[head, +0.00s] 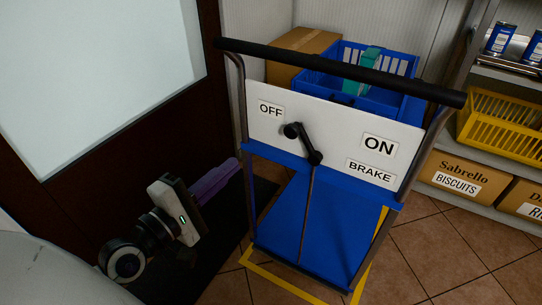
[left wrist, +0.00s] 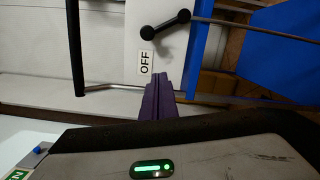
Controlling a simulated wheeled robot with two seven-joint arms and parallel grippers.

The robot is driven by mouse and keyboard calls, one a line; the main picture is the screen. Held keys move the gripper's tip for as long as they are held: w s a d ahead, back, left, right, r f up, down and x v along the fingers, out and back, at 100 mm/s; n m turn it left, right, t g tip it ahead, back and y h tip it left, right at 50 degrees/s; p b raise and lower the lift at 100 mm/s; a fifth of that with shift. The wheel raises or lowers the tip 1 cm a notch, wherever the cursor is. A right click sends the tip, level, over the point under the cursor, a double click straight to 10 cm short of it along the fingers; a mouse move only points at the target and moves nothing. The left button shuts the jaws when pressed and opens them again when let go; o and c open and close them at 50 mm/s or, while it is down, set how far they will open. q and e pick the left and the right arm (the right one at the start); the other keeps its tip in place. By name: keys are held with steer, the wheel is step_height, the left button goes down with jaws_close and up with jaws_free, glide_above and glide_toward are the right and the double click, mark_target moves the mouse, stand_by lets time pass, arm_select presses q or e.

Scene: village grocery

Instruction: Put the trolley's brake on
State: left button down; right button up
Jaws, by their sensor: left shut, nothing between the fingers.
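The trolley (head: 325,230) is blue with a white brake panel (head: 330,120) under its black push bar. The panel carries an OFF label (head: 271,109) at left, an ON label (head: 380,146) at right and a BRAKE label (head: 371,169). The black brake lever (head: 304,144) tilts up and left from its lower hub, its round knob (head: 291,131) near OFF. My left gripper (head: 228,167) has purple fingers, shut and empty, left of the trolley and apart from the lever. In the left wrist view, the fingers (left wrist: 161,96) point toward the OFF label, with the lever (left wrist: 165,24) beyond. My right gripper is out of view.
A blue crate (head: 405,106) and a cardboard box (head: 302,40) sit behind the push bar (head: 340,72). A dark-framed door or panel is at left. Tiled floor is clear at front right.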

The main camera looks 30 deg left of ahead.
arm_select(q)
steer(key=shift+a+r+n, duration=0.2)
steer(key=shift+r+n, duration=0.2)
steer(key=shift+r, duration=0.05)
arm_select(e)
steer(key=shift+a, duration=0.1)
arm_select(q)
steer(key=shift+w, duration=0.1)
steer(key=w+d+r+p, duration=0.1)
steer(key=w+d, duration=0.4)
steer(key=w, duration=0.5)
steer(key=shift+w+r, duration=0.15)
steer(key=shift+r, duration=0.15)
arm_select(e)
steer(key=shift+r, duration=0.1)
